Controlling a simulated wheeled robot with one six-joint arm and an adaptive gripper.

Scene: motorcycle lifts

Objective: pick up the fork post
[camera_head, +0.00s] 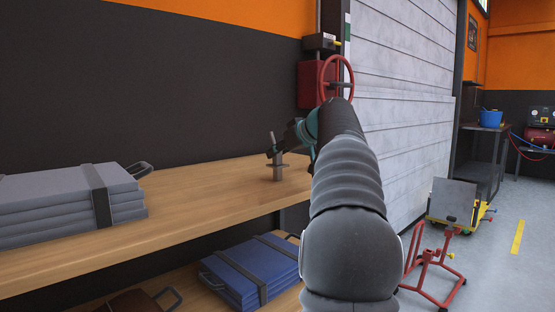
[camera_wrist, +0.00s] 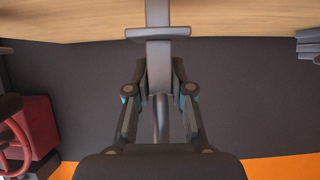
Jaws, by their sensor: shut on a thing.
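The fork post (camera_head: 278,170) is a grey metal upright with a small cross plate and a thinner top. It stands upright at the wooden shelf's right part in the head view, and I cannot tell whether its foot touches the wood. In the wrist view the fork post (camera_wrist: 159,60) runs down the middle from the top edge. My gripper (camera_wrist: 162,85) is shut on it, with a finger on each side just beyond the cross plate. In the head view my gripper (camera_head: 275,152) reaches it from the right, partly hidden behind my arm.
Grey folded mats (camera_head: 60,205) lie on the shelf (camera_head: 180,210) at the left. Blue folded mats (camera_head: 250,270) lie on the lower shelf. A red box with a red handwheel (camera_head: 335,78) is on the wall behind. A red stand (camera_head: 430,262) is on the floor at right.

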